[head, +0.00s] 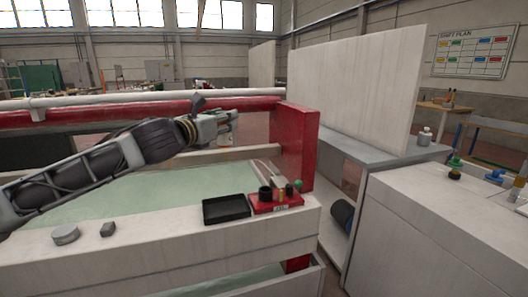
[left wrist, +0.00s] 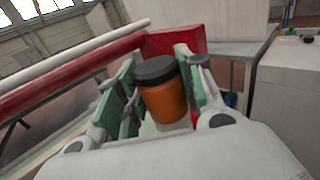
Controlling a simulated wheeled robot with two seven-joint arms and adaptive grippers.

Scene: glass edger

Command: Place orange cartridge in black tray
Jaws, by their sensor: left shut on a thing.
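The orange cartridge (left wrist: 165,102) with a dark cap sits between the fingers in the left wrist view. My left gripper (head: 228,122) is shut on it; the same gripper shows close up in the left wrist view (left wrist: 160,98). In the head view the gripper is raised above and behind the black tray (head: 226,210), near the red post, and the cartridge cannot be made out clearly there. The black tray is shallow, looks empty and lies on the pale machine ledge. My right gripper is not in view.
A red holder (head: 275,203) with small dark and green-topped parts stands just right of the tray. A red post (head: 293,145) rises behind it. A round grey puck (head: 65,235) and a small grey block (head: 108,229) lie on the ledge at left. The ledge between is clear.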

